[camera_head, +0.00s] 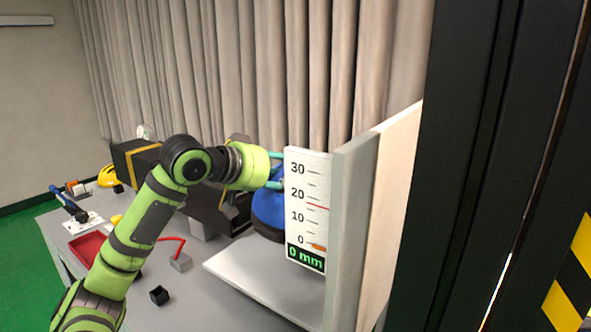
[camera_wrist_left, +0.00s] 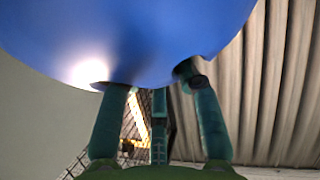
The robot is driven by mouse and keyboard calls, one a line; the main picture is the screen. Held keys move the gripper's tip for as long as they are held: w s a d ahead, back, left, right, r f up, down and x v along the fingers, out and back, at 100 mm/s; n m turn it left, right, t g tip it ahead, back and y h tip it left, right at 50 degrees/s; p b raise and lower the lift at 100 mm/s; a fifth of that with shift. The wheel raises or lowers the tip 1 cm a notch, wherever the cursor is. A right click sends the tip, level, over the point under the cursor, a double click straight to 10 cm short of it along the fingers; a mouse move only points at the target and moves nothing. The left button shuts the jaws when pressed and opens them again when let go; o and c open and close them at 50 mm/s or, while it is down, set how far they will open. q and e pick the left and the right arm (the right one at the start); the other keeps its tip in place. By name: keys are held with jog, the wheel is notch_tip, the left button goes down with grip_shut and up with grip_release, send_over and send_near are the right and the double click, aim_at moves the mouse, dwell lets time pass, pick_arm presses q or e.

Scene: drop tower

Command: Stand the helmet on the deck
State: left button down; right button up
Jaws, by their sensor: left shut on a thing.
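The helmet (camera_head: 268,212) is a blue rounded shell with a dark lower part, at the back of the white deck (camera_head: 262,278). The gauge panel hides its right side, and I cannot tell whether its underside touches the deck. My left gripper (camera_head: 279,170) reaches in from the left at the helmet's upper part and is shut on it. In the left wrist view the smooth blue shell (camera_wrist_left: 130,40) fills the top, with the green fingers (camera_wrist_left: 155,110) against its lower edge. My right gripper is not in view.
A white gauge panel (camera_head: 308,205) reading 0 mm stands at the deck, beside an upright white board (camera_head: 385,210). A dark box (camera_head: 135,160), a yellow hard hat (camera_head: 108,176), a red tray (camera_head: 88,246) and a small black cube (camera_head: 159,295) are on the grey table. Dark posts fill the right.

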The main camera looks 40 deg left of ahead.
pick_arm(q)
jog(key=shift+s+f+b, duration=0.5)
jog(key=shift+f+b, duration=0.15)
jog(key=shift+b, duration=0.05)
notch_tip(320, 180, down, 9)
jog(key=b, duration=0.7)
jog(key=shift+w, duration=0.3)
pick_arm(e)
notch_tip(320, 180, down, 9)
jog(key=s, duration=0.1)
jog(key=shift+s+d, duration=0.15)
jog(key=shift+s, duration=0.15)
pick_arm(q)
jog(key=shift+r, duration=0.1)
jog(key=c, duration=0.8)
grip_release()
